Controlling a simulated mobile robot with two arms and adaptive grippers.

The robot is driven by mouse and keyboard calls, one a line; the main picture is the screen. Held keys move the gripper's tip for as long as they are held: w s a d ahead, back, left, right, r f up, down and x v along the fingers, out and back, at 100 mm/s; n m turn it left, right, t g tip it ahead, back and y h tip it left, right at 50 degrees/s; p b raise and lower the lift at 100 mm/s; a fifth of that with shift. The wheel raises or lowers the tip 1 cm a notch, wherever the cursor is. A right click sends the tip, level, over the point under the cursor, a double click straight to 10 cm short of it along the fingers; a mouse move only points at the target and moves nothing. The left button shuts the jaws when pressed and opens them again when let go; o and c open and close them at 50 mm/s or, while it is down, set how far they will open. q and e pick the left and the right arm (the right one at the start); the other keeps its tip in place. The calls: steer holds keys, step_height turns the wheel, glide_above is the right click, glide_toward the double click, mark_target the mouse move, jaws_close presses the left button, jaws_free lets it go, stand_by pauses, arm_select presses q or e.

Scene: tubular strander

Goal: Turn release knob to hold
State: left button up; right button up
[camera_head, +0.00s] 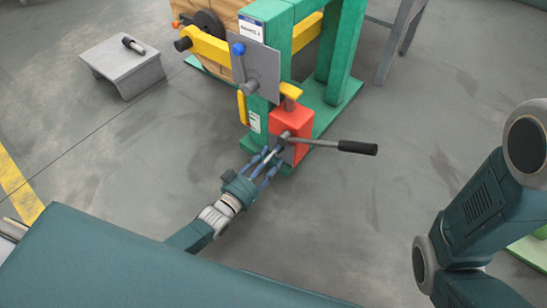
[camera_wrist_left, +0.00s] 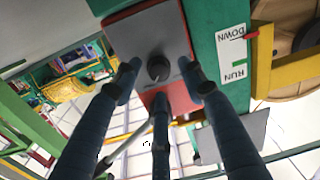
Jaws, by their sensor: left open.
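The release knob (camera_wrist_left: 158,68) is a small dark round knob on a grey plate (camera_wrist_left: 139,40) on the face of a red box. In the head view the red box (camera_head: 298,122) stands low on the green frame, and the knob is hidden behind my gripper. My left gripper (camera_head: 273,158) is at the front of this box. In the left wrist view its three blue fingers (camera_wrist_left: 158,78) are spread around the knob, with visible gaps. I cannot tell how far the tips are from the plate. No hold marking is readable. My right gripper is out of view.
A lever with a black handle (camera_head: 357,147) sticks out right from the red box. A grey plate with a blue-knobbed lever (camera_head: 238,50) is above it. A RUN/DOWN label (camera_wrist_left: 233,54) is on the green post. A small grey stand (camera_head: 125,66) is at left. Floor right of the lever is clear.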

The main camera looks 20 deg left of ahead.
arm_select(q)
steer(key=shift+w+d, duration=0.25)
steer(key=shift+w, duration=0.4)
jaws_close()
steer(key=shift+n, duration=0.4)
steer(key=n, duration=1.6)
steer(key=shift+a+n+g, duration=0.2)
steer(key=shift+n+g, duration=0.1)
